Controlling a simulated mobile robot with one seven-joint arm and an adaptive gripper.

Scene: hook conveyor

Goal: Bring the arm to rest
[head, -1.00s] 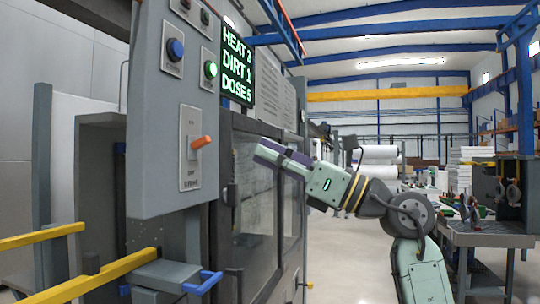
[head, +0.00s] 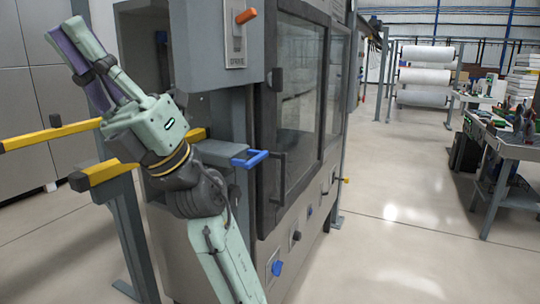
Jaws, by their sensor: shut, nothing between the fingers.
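My arm (head: 225,250) rises from the bottom of the head view and bends up and to the left. My gripper (head: 66,32) is at its end, at the upper left, with its long green and purple fingers pointing up and left. The fingers are shut with nothing held. The gripper is in the air, left of the grey control panel (head: 218,45); its body overlaps the yellow rails in the picture, and I cannot tell the gap between them.
The grey machine has a glass door (head: 296,110). An orange lever (head: 246,16) is on its panel and a blue handle (head: 249,159) is below. A yellow rail (head: 50,134) runs at left. A workbench (head: 510,150) stands at right. The floor (head: 400,230) between is clear.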

